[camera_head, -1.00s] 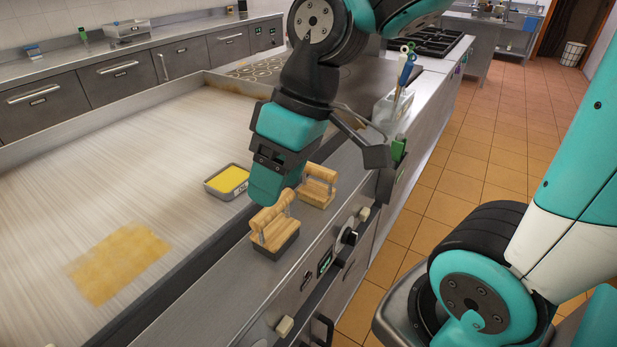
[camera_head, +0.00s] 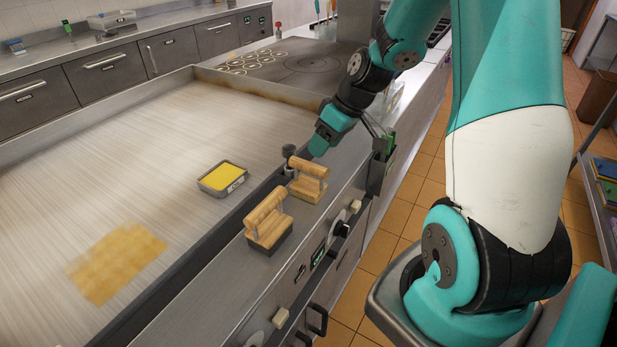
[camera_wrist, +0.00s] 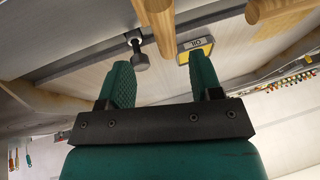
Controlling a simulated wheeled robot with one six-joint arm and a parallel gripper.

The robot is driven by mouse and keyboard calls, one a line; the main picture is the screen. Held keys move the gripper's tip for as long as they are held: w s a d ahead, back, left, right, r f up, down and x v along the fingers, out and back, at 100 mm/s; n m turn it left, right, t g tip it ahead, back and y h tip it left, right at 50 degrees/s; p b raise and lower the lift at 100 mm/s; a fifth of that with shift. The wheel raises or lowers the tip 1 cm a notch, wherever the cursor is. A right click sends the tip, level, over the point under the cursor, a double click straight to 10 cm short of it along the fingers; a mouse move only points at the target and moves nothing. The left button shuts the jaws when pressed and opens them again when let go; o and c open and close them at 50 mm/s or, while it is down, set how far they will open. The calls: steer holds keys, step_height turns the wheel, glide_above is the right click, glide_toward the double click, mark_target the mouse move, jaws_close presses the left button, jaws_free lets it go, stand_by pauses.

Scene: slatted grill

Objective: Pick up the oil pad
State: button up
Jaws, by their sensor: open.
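Two pads with wooden bar handles stand on the grill's front ledge. The nearer pad (camera_head: 268,228) has a dark base; the farther pad (camera_head: 308,182) has a paler, wood-coloured one. I cannot tell by a label which is the oil pad. My gripper (camera_head: 318,147) is just behind and above the farther pad, apart from it. In the wrist view my gripper (camera_wrist: 160,76) is open and empty, with one wooden handle (camera_wrist: 158,22) ahead between the fingers' lines and another handle (camera_wrist: 278,10) to the right. A metal tray of yellow oil (camera_head: 222,178), labelled OIL, sits on the grill plate.
A dark upright knob (camera_head: 289,152) stands close to my gripper, by the ledge. A yellowish oily patch (camera_head: 115,262) lies on the slatted grill plate (camera_head: 150,150). Control knobs (camera_head: 341,229) line the front panel. Most of the plate is clear.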

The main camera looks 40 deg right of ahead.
mark_target(311, 163)
steer(key=shift+a+p+x, duration=0.15)
steer(key=shift+p+x, duration=0.45)
steer(key=shift+x, duration=1.5)
steer(key=shift+a+p+x, duration=0.15)
steer(key=shift+p+x, duration=0.45)
steer(key=shift+x, duration=1.45)
steer(key=shift+s+r, duration=0.1)
jaws_close()
step_height(311, 163, up, 20)
steer(key=b, duration=0.2)
steer(key=shift+b, duration=0.3)
steer(key=c, duration=0.8)
jaws_free()
steer(key=shift+c, duration=0.6)
